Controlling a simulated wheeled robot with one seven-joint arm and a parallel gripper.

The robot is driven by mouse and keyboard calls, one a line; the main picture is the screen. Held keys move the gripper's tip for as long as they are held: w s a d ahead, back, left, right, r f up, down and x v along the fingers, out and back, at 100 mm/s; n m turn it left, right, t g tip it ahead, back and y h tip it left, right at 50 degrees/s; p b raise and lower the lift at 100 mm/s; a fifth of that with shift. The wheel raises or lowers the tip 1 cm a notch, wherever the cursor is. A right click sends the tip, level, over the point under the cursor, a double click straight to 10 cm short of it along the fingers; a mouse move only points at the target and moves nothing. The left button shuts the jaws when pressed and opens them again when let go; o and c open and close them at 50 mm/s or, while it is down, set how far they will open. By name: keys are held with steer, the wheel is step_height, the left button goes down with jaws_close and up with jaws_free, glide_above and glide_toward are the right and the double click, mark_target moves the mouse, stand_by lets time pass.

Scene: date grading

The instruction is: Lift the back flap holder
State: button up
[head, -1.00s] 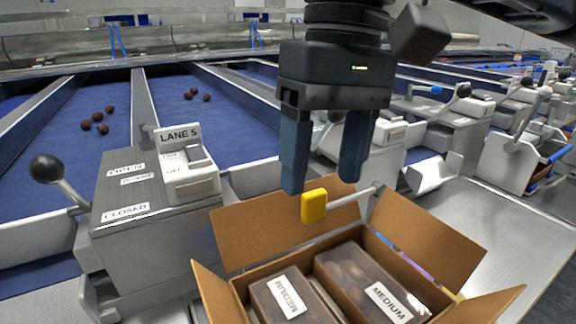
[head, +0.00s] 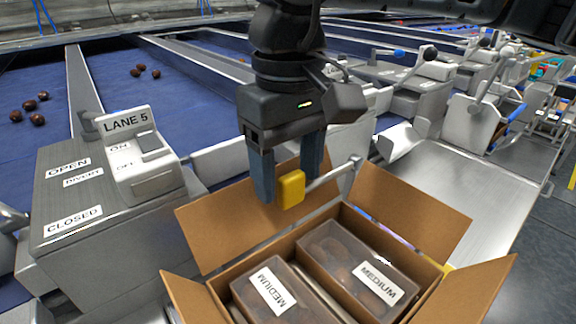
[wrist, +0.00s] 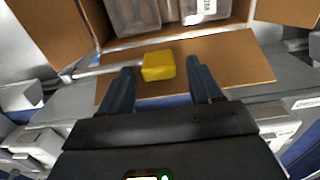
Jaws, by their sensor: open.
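The back flap holder is a metal rod with a yellow block (head: 291,190) at its end, in front of the raised back flap (head: 225,228) of the cardboard box (head: 208,286). My gripper (head: 290,190) is open, its dark blue fingers pointing down at the yellow block. In the wrist view the yellow block (wrist: 158,66) lies between the fingertips of my gripper (wrist: 166,72), with a gap on each side, wider on the right. The rod (wrist: 95,71) runs left from the block. Whether the fingers touch it I cannot tell.
The box holds clear-lidded trays labelled MEDIUM (head: 355,270), and its other flaps spread outward. The LANE 5 control unit (head: 120,190) stands left of the box. A bare metal surface (head: 455,190) lies to the right. Several dates rest on the blue belts.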

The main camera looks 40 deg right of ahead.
steer(key=shift+f, duration=0.1)
jaws_close()
stand_by(0.6)
